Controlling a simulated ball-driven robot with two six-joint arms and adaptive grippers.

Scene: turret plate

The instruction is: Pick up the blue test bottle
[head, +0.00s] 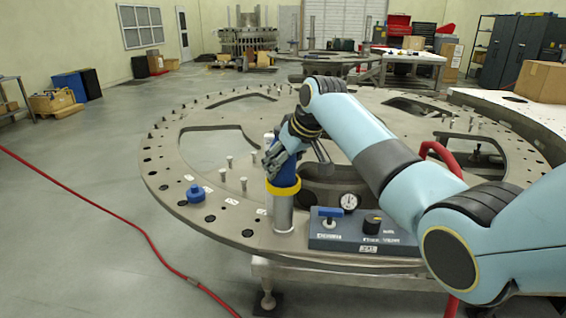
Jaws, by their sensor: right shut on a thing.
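The blue test bottle (287,178) is near the front edge of the round metal turret plate (215,220), left of the middle of the view. It looks upright. Below its blue part are a yellow ring (285,190) and a silver cylinder (283,215) that reaches down to the plate. I cannot tell whether the cylinder is part of the bottle or a holder under it. My right gripper (274,160) is shut on the blue upper part, and its fingers and wrist hide the top. My left gripper is not in view.
A blue control box (320,240) with a gauge (348,202) and a black knob (372,223) stands close right of the cylinder. A blue cap (196,194) and several metal pins stand on the plate to the left. A red hose (150,240) crosses the floor.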

